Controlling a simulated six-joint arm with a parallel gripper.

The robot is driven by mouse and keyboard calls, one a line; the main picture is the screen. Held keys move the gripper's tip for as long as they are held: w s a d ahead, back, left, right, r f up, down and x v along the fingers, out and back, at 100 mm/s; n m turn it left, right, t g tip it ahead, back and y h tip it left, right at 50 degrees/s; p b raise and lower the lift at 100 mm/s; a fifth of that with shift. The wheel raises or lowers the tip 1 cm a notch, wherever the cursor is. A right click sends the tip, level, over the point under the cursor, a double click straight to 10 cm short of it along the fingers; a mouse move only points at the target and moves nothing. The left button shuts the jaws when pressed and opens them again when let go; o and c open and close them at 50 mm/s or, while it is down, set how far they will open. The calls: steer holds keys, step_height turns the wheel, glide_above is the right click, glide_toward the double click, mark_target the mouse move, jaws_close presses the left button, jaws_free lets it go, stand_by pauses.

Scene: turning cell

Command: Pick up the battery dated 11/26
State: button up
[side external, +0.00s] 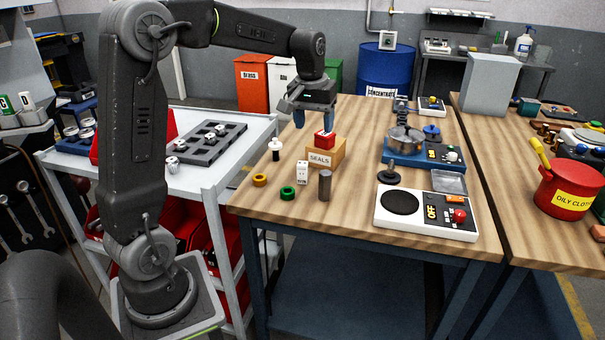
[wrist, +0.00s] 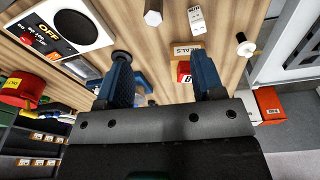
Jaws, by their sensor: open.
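I cannot read the date 11/26 on anything, and no battery is clearly identifiable. My gripper (side external: 314,122) is open and empty, with blue fingers pointing down above a small red block (side external: 325,139). The block sits on a cardboard box marked SEALS (side external: 321,159). In the wrist view my gripper (wrist: 160,68) shows its two fingers apart, with the red block (wrist: 183,70) and the SEALS box (wrist: 187,52) near the right finger, which partly hides them. A small white upright block with dark marks (side external: 302,172) stands in front of the box; its print (wrist: 197,18) is too small to read.
A dark cylinder (side external: 325,186), a green ring (side external: 288,192), an orange ring (side external: 260,180) and a black-and-white knobbed piece (side external: 276,149) stand nearby. A white device marked OFF (side external: 425,224) and a blue device (side external: 402,158) stand right. A grey tray (side external: 207,143) lies on the cart.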

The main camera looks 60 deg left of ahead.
mark_target(302, 163)
steer(key=w+a+f+n+g, duration=0.1)
steer(key=w+a+f+n, duration=0.2)
steer(key=a+f, duration=0.6)
steer(key=shift+h, duration=0.3)
steer(key=f, duration=0.2)
steer(key=a+f, duration=0.2)
steer(key=f, duration=0.1)
steer(key=shift+w+f, duration=0.2)
steer(key=shift+f, duration=0.1)
steer(key=shift+s+d+f, duration=0.1)
steer(key=shift+s+f, duration=0.05)
steer(key=shift+f, duration=1.35)
steer(key=shift+s+d+f, duration=0.1)
steer(key=shift+f, duration=1.35)
steer(key=shift+c, duration=0.3)
steer(key=c, duration=1)
steer(key=shift+r, duration=0.15)
